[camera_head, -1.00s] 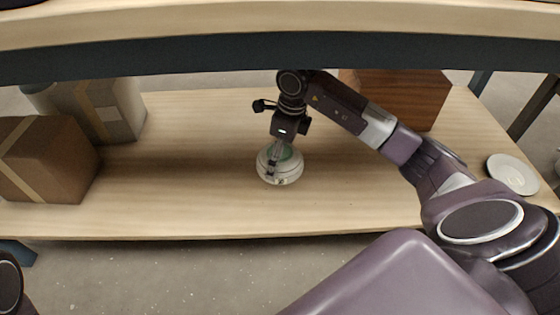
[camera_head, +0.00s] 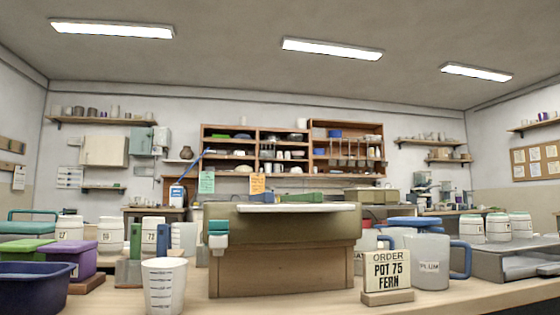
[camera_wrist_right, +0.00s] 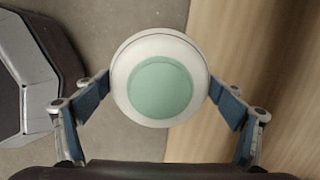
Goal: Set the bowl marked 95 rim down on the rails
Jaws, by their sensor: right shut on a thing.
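A white round vessel (camera_wrist_right: 160,48) with a pale green circle in its middle shows in the right wrist view. My right gripper (camera_wrist_right: 161,88) is shut on it, one blue-padded finger at each side. The vessel is clear of the floor and the wooden shelf seen behind it. I see no number on it. In the head view neither gripper shows. I cannot make out the rails or a bowl marked 95 there.
On the worktop (camera_head: 320,302) in the head view stand a card reading POT 75 FERN (camera_head: 387,270), a pitcher marked PLUM (camera_head: 425,262), a white measuring cup (camera_head: 164,286), a blue tub (camera_head: 35,288) and a large olive and wooden block (camera_head: 282,268).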

